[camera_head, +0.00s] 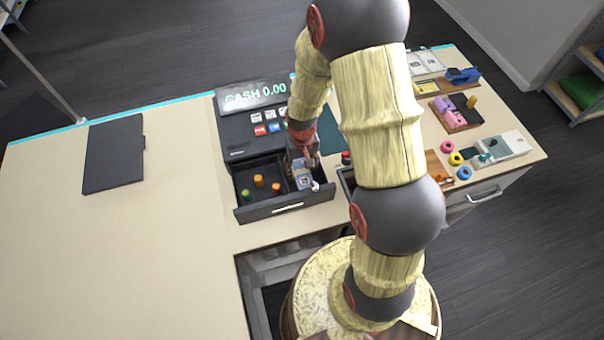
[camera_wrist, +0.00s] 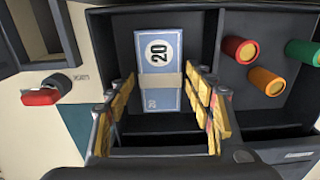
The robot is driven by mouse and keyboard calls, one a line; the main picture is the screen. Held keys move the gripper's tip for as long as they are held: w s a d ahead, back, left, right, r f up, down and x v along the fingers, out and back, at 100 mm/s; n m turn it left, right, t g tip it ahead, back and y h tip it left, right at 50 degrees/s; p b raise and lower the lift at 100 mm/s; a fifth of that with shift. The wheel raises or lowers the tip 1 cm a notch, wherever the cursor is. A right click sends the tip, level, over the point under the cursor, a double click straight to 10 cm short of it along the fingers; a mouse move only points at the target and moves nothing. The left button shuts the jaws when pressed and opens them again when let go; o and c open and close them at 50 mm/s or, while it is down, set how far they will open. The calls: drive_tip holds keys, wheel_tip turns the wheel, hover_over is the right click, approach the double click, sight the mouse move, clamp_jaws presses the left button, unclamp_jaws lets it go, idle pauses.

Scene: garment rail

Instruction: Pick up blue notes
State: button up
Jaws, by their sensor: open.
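The blue notes (camera_wrist: 158,50) are a banded stack marked 20, lying in a compartment of the open cash drawer. In the wrist view they are upper centre, with a pale band across the middle. In the head view the notes (camera_head: 304,181) show just below my gripper (camera_head: 303,160). My gripper (camera_wrist: 163,105) is open, with one finger on each side of the lower part of the notes. I cannot tell whether the fingers touch them. The drawer (camera_head: 265,212) belongs to the cash register (camera_head: 240,135).
Compartment walls (camera_wrist: 208,60) rise close to my fingers. A red-ended object (camera_wrist: 40,97) lies outside the drawer. A dark folder (camera_head: 114,154) lies on the counter (camera_head: 60,240), which is mostly clear at left.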

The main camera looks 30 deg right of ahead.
drive_tip(key=shift+f, duration=0.7)
drive_tip(key=shift+c, duration=0.3)
drive_tip(key=c, duration=0.7)
drive_tip(key=shift+c, duration=0.8)
